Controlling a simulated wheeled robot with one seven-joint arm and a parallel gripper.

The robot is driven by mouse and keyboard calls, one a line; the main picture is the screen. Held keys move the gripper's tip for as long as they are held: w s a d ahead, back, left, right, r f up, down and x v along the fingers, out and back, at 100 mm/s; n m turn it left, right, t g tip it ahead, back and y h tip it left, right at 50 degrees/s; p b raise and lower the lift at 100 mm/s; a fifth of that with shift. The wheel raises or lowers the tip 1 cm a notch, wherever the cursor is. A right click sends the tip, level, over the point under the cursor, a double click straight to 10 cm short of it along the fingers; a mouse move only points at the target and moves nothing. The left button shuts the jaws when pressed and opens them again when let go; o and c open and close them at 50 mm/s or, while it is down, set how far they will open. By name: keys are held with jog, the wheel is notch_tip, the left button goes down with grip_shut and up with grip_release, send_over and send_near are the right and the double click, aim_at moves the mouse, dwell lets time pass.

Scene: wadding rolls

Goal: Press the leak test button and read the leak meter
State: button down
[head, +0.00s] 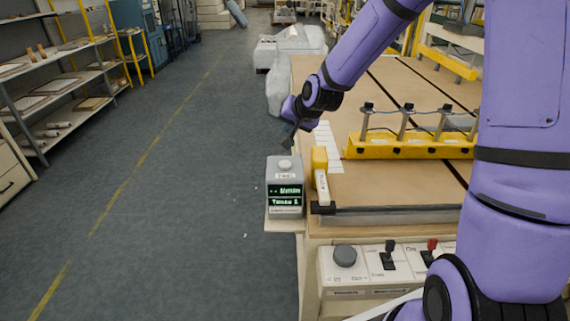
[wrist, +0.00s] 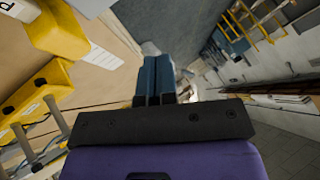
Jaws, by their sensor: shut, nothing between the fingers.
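The grey leak meter box (head: 285,187) stands on a small shelf at the left side of the bench. A pale round button (head: 285,165) is on its top. Two lines of green text glow on its dark front display (head: 286,196); they are too small to read surely. My gripper (head: 288,137) is above and just behind the box in the head view, apart from the button. The wrist view shows its two blue fingers (wrist: 154,80) shut together with nothing between them. I cannot make out the box or the button in the wrist view.
A yellow block (head: 320,160) stands right of the box on the bench (head: 385,185). A yellow rail (head: 410,147) with metal posts lies farther right. A control panel (head: 375,266) with a knob and levers is at the front. The floor (head: 190,200) to the left is clear.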

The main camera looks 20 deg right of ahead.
aim_at(287, 163)
jog(key=shift+x, duration=0.85)
jog(key=shift+w+d, duration=0.1)
jog(key=shift+f, duration=4.4)
jog(key=shift+f, duration=0.1)
jog(key=shift+f, duration=0.35)
jog(key=shift+f, duration=0.45)
jog(key=shift+r, duration=0.9)
